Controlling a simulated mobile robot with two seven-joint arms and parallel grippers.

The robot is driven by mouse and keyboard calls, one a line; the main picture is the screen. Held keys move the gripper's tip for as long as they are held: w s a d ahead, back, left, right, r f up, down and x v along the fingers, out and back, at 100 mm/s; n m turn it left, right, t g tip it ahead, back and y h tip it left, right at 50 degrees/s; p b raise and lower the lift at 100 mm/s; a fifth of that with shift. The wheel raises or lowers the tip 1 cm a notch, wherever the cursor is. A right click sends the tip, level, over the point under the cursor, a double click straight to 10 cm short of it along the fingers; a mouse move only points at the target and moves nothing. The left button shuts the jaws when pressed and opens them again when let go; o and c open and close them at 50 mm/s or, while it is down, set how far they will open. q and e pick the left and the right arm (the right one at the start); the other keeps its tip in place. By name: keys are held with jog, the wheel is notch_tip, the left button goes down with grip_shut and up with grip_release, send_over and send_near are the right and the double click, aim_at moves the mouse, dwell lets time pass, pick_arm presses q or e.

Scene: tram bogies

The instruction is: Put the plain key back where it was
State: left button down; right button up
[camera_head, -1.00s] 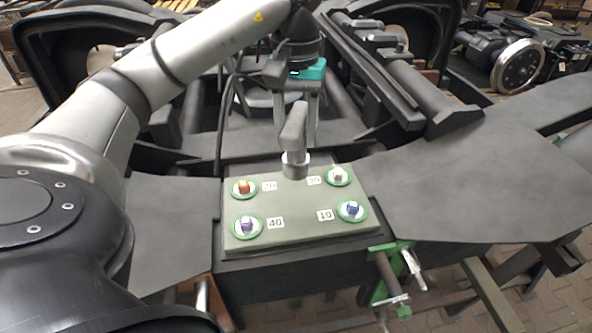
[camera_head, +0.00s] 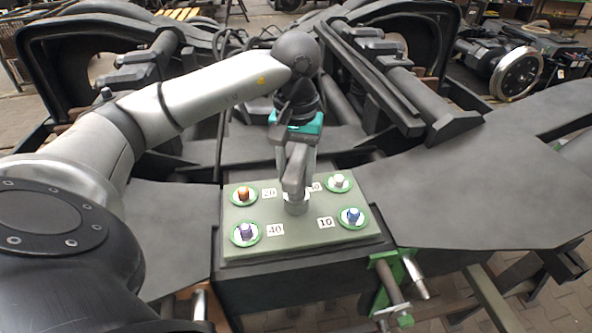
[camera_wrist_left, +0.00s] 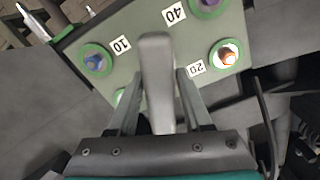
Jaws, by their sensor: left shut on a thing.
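The plain key (camera_head: 295,176) is a grey tool with a bar handle on top and a round socket below. My left gripper (camera_head: 297,155) is shut on its handle and holds it upright over the middle of the pale green board (camera_head: 285,237). The socket's lower end is close to the board; I cannot tell if they touch. In the left wrist view the key (camera_wrist_left: 157,70) sits between the fingers of my left gripper (camera_wrist_left: 157,92) and hides part of the board. My right gripper is not in view.
The board carries an orange bolt (camera_head: 243,194), a white bolt (camera_head: 338,181), a purple bolt (camera_head: 246,231) and a blue bolt (camera_head: 352,216), each in a green ring beside a number label. A green bracket (camera_head: 384,297) is below the board's right corner. Dark bogie frames surround it.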

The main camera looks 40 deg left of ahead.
aim_at(296, 161)
pick_arm(q)
jog(key=shift+f, duration=0.15)
jog(key=shift+c, duration=1.7)
grip_release()
jog(key=shift+r, duration=0.45)
notch_tip(296, 161, up, 4)
jog(key=shift+r, duration=0.15)
notch_tip(296, 161, up, 6)
jog(key=shift+p, duration=0.95)
jog(key=shift+r, duration=0.65)
